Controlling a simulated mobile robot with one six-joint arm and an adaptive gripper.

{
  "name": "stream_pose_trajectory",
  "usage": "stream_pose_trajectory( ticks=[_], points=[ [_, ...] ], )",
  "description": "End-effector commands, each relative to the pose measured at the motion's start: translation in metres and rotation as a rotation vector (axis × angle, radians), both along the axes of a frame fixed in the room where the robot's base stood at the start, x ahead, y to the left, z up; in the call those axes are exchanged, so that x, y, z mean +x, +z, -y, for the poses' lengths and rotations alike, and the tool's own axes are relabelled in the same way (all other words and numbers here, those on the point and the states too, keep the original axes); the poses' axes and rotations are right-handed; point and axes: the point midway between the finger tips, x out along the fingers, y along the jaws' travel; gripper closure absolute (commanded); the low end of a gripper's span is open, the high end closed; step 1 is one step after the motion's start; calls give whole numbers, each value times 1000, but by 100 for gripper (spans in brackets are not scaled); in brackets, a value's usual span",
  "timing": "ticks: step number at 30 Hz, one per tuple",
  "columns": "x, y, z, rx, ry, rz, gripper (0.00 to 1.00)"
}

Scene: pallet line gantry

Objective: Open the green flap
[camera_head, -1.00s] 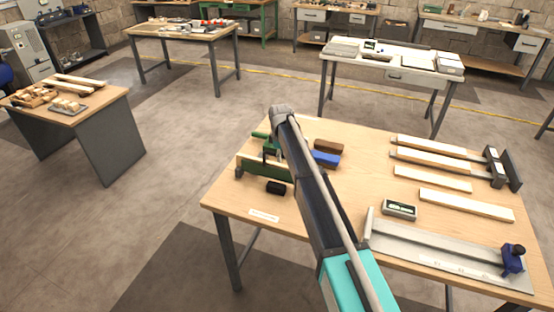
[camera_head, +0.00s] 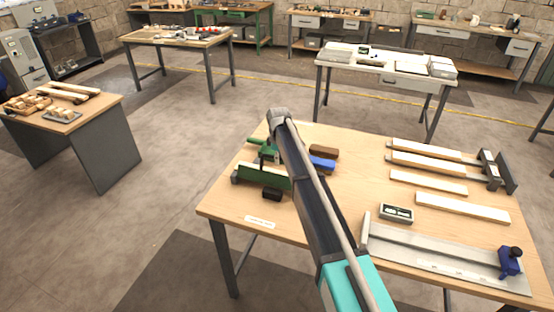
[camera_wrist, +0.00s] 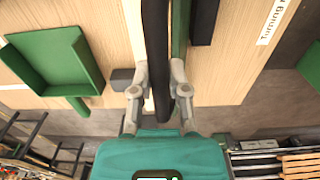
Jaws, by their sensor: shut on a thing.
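The green flap (camera_head: 263,175) stands on edge at the left end of the near wooden table, as a long upright board. In the wrist view it shows nearly edge-on as a green strip (camera_wrist: 180,30) beside a long dark bar (camera_wrist: 157,55). My gripper (camera_wrist: 160,75) has its two fingers on either side of this pair and is shut on it. In the head view my arm hides the gripper and part of the green fixture. A green shallow tray-like part (camera_wrist: 55,62) lies left of the fingers in the wrist view.
A small black block (camera_head: 272,194) sits in front of the flap. A blue block (camera_head: 322,163) and a brown block (camera_head: 324,151) lie right of my arm. Wooden strips (camera_head: 462,207) and a metal rail (camera_head: 440,255) fill the table's right side. A white label (camera_head: 261,222) is at the front edge.

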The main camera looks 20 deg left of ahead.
Motion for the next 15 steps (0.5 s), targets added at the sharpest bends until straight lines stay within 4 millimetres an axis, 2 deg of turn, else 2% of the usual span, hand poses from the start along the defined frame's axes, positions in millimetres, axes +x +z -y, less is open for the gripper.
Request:
stream_pose_trajectory(
  ticks=[3,4,9,15],
  points=[
    [0,0,-2,4,1,1,100],
    [0,0,-2,4,1,1,75],
    [0,0,-2,3,1,1,44],
    [-1,0,-2,2,2,0,43]
  ],
)
